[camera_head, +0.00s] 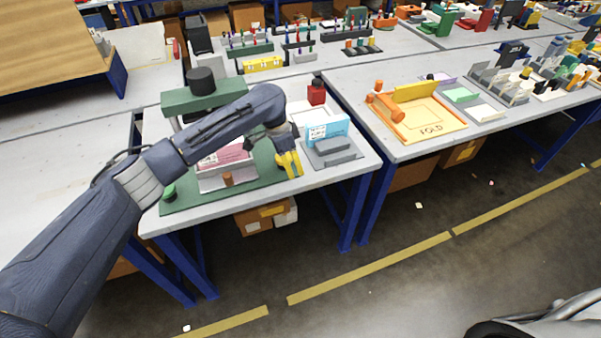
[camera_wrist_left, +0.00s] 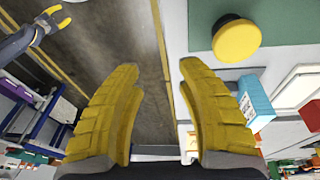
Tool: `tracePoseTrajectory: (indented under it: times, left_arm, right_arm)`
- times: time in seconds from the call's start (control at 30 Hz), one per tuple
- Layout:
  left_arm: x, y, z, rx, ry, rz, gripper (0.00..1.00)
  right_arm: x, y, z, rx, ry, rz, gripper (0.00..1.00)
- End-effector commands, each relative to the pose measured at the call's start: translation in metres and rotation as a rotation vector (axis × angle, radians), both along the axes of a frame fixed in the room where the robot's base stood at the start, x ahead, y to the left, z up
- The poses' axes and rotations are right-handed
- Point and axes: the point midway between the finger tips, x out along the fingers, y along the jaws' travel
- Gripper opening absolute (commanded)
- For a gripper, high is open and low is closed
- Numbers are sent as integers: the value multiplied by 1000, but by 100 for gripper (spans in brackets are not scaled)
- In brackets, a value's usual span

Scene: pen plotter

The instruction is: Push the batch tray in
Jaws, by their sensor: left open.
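The batch tray (camera_head: 213,185) is a light grey tray with pink sheets on it and a brown knob at its front. It sticks out toward the front edge from under the dark green machine (camera_head: 190,101) on a green base. My left gripper (camera_head: 290,172) is open and empty, right of the tray near the base's front right corner. My forearm crosses in front of part of the machine. The left wrist view shows its spread yellow fingers (camera_wrist_left: 165,95) and a yellow button (camera_wrist_left: 236,40) on the green base. My right gripper (camera_wrist_left: 52,17) shows there with fingers apart.
A green button (camera_head: 169,193) is at the base's front left. A blue-and-white box (camera_head: 325,130) on a grey stand is just right of my left gripper, with a red bottle (camera_head: 316,92) behind. An orange folding board (camera_head: 425,117) lies on the right-hand table.

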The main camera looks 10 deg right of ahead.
Motion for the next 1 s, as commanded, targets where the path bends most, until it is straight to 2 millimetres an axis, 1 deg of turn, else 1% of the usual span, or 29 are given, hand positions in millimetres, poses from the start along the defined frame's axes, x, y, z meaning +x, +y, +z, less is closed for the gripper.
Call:
tracePoseTrajectory:
  times: [0.03, 0.1, 0.3, 0.5, 0.8, 0.87, 0.93, 0.97, 1.0]
  left_arm:
    - [-4, -5, -3, -4, 7, -3, 38]
    - [-9, -10, -7, -8, 15, -8, 38]
    - [-18, -18, -13, -15, 31, -17, 38]
    - [-21, -21, -16, -17, 37, -21, 38]
    - [-21, -21, -16, -17, 37, -21, 38]
    - [-19, -20, -13, -17, 31, -21, 38]
    - [-7, -11, -4, -10, 11, -8, 38]
    - [1, -2, 2, -3, -2, 2, 38]
    - [14, 13, 11, 8, -23, 16, 38]
  right_arm:
    - [0, 0, 0, 0, 0, 0, 44]
    - [0, 0, 0, 0, 0, 0, 44]
    - [0, 0, 0, 0, 0, 0, 44]
    - [0, 0, 0, 0, 0, 0, 44]
    - [0, 0, 0, 0, 0, 0, 44]
    - [0, 0, 0, 0, 0, 0, 44]
    - [0, 1, 0, 0, 0, 0, 44]
    - [0, 1, 0, 0, 0, 0, 44]
    - [0, 1, 0, 1, 0, 0, 44]
